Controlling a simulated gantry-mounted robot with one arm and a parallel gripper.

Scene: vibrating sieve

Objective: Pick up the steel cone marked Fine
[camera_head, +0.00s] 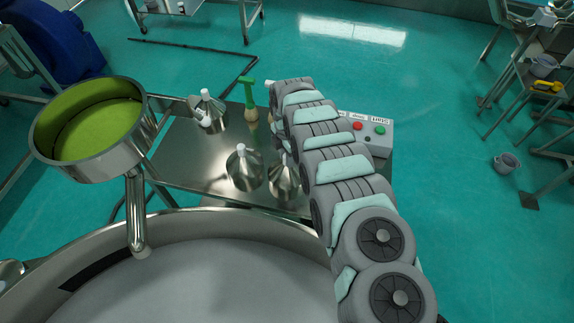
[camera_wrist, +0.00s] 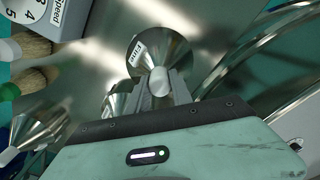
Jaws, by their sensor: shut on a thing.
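In the wrist view my gripper (camera_wrist: 160,84) is shut on the white knob of a steel cone (camera_wrist: 150,45). The cone's small white label is seen turned over and appears to read Fine. Whether the cone touches the table is unclear. A second steel cone (camera_wrist: 117,100) is partly hidden behind my fingers, and a third steel cone (camera_wrist: 40,128) lies to the left. In the head view, steel cones stand on the metal table at the middle (camera_head: 243,172), the right (camera_head: 281,184) and the back (camera_head: 208,112). My arm hides my fingers there.
A green-handled brush (camera_head: 249,100) stands at the table's back. A round green-lined sieve (camera_head: 100,120) is at left, and a large steel bowl (camera_head: 200,222) fills the front.

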